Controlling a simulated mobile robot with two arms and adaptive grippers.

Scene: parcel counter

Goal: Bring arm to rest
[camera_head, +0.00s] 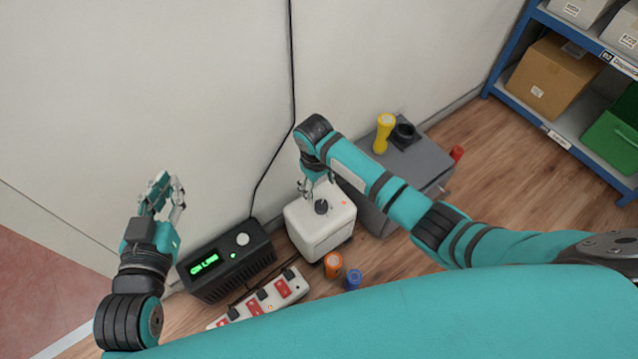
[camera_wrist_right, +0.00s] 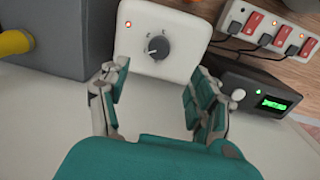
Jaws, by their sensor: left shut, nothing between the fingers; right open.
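My right gripper (camera_head: 312,187) is open and empty, close above a white box with a dark dial (camera_head: 320,230). In the right wrist view, the open fingers of the gripper (camera_wrist_right: 155,105) stand on either side of the lower part of the picture, with the dial (camera_wrist_right: 158,48) beyond them and a small red light on the box. I cannot tell whether any finger touches the box. My left gripper (camera_head: 163,193) is shut and empty, raised in front of the wall at the left, above and left of a black power unit (camera_head: 225,262).
A power strip (camera_head: 262,298) with red switches lies in front of the black unit. An orange cylinder (camera_head: 333,264) and a blue one (camera_head: 353,279) stand nearby. A grey case (camera_head: 420,160) carries a yellow flashlight (camera_head: 383,133). A blue shelf (camera_head: 507,83) with boxes stands at right.

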